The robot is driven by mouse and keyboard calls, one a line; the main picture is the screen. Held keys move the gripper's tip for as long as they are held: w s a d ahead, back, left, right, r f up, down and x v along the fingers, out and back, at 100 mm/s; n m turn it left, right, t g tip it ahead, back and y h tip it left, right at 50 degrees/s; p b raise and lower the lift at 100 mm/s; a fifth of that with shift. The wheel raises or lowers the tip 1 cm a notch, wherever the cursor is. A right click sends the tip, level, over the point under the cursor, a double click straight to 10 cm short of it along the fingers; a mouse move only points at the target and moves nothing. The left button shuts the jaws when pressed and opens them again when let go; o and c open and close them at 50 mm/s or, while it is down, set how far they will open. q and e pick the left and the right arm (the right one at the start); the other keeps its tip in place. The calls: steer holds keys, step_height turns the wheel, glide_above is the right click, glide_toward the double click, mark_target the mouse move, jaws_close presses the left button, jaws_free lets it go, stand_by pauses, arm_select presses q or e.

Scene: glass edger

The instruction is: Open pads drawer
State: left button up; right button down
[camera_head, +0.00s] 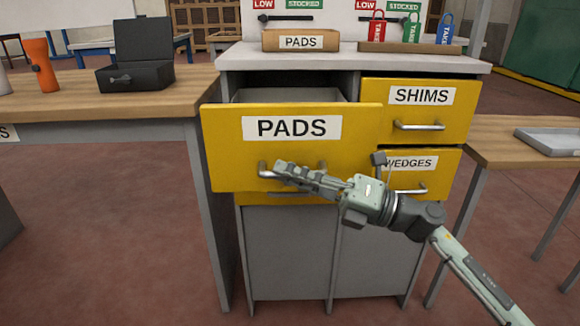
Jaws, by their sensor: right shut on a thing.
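The yellow pads drawer (225,135), with a white PADS label, stands pulled out from the grey cabinet (285,250). A gap into its grey inside shows above its front. My right gripper (282,170) is at the pads drawer's metal handle (264,170) and is shut on it. The gripper hides the middle of the handle. My left gripper is out of view.
The shims drawer (420,110) and wedges drawer (440,165) to the right look closed. A PADS box (300,40) and a rack of coloured tags (410,47) stand on the cabinet top.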

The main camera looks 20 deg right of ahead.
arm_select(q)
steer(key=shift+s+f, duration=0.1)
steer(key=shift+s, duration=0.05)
arm_select(e)
steer(key=shift+s+a, duration=0.25)
steer(key=shift+s, duration=0.6)
steer(key=c, duration=1.6)
jaws_free()
steer(key=v, duration=1.2)
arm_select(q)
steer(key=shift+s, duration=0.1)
